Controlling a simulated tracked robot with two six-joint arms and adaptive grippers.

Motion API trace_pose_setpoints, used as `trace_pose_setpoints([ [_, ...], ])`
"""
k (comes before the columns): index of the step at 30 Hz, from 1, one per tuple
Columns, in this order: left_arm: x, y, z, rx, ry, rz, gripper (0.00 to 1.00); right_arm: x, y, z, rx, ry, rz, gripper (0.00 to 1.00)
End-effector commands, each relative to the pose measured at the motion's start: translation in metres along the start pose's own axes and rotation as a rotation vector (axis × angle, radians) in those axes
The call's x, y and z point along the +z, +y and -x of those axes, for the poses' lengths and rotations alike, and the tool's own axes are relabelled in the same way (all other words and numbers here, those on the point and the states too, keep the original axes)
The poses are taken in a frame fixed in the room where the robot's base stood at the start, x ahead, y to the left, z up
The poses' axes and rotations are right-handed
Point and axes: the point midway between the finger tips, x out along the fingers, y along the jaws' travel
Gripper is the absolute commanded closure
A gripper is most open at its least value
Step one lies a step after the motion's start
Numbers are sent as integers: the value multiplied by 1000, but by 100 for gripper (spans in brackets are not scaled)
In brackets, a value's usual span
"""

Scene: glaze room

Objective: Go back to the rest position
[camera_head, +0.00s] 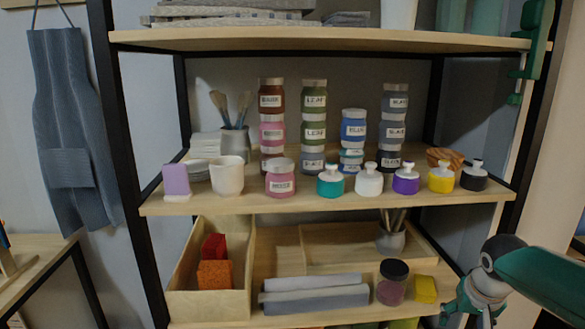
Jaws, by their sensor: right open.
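My right gripper (470,308) is at the lower right, at the end of my green arm. It is open, and I see nothing between its fingers, though the bottom edge of the picture cuts it off. It is in front of the right end of the lower shelf, to the right of a yellow block (424,289). My left gripper is not in view.
A shelf rack (330,196) fills the middle, with labelled jars, several small bottles and a white cup (228,175). A wooden box (208,304) with red and orange blocks and a dark-lidded jar (392,282) stand below. An apron (70,130) hangs left.

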Motion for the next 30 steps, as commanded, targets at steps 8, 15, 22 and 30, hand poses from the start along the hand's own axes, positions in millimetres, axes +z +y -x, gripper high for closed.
trace_pose_setpoints([
  [8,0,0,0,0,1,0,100,47,-14,-62,8,-168,42,33],
  [15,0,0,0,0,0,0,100,121,-44,-130,-40,-349,85,33],
  [22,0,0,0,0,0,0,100,264,-96,-204,-189,-568,122,33],
  [30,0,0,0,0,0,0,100,424,-136,-220,-351,-629,59,33],
])
